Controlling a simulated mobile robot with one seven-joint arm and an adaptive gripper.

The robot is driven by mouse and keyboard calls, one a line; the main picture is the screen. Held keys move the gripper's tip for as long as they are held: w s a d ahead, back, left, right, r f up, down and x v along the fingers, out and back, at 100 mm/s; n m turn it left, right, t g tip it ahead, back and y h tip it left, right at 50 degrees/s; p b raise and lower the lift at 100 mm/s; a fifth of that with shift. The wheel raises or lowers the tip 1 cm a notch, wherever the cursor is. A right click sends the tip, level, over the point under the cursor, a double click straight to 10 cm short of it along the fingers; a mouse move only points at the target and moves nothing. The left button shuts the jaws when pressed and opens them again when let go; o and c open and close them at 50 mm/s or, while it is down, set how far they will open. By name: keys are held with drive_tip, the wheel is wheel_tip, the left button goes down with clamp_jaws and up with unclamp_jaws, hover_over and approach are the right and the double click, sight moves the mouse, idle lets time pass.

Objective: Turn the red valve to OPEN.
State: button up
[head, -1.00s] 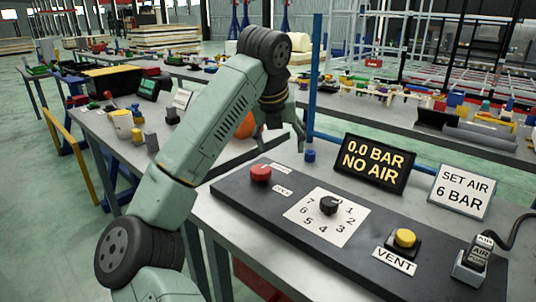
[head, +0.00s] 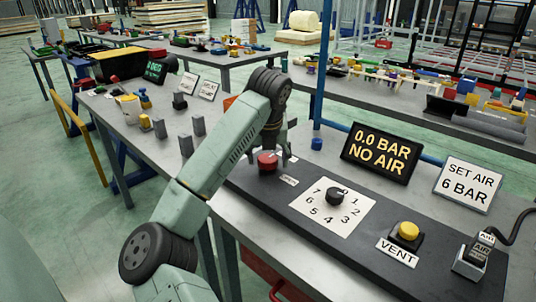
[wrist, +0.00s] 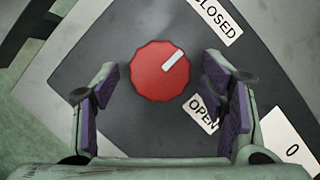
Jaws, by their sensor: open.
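The red valve (wrist: 152,80) is a round knob with a scalloped rim and a white mark on top; it also shows in the head view (head: 267,162) at the left end of the dark panel.
The panel (head: 385,222) also bears a numbered dial (head: 335,197), a yellow VENT button (head: 408,231) and an air plug (head: 482,246). A display (head: 380,152) reads 0.0 BAR NO AIR. A sign (head: 468,184) reads SET AIR 6 BAR. A blue pole (head: 323,80) stands behind the valve.

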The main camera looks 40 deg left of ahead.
drive_tip(key=c, duration=1.1)
drive_tip(key=shift+c, duration=0.2)
drive_tip(key=shift+m+b, duration=0.3)
drive_tip(key=shift+m, duration=0.1)
drive_tip(key=m, duration=0.1)
drive_tip(key=m+h+b, duration=0.1)
drive_tip(key=shift+s+a+m+t, duration=0.1)
drive_tip(key=shift+a+m+t, duration=0.1)
drive_tip(key=shift+m+t, duration=0.2)
drive_tip(key=m+h, duration=0.1)
drive_tip(key=m, duration=0.3)
drive_tip(key=shift+a+r+m+h, duration=0.1)
drive_tip(key=shift+a+m+h, duration=0.05)
drive_tip(key=shift+m+h, duration=0.2)
drive_tip(key=m+h+p, duration=0.1)
drive_tip(key=m, duration=0.1)
drive_tip(key=m+h+p, duration=0.1)
drive_tip(key=m+p, duration=0.1)
drive_tip(key=m, duration=0.1)
drive_tip(key=shift+a+r, duration=0.1)
drive_tip(key=shift+a, duration=0.05)
drive_tip(key=shift+a+m+g+h+p, duration=0.1)
drive_tip(key=shift+m+g+h+p, duration=0.3)
drive_tip(key=shift+m, duration=0.8)
drive_tip(key=shift+m+g+h+p, duration=0.35)
drive_tip(key=shift+m+p, duration=0.15)
drive_tip(key=shift+m, duration=0.65)
drive_tip(key=shift+f, duration=0.2)
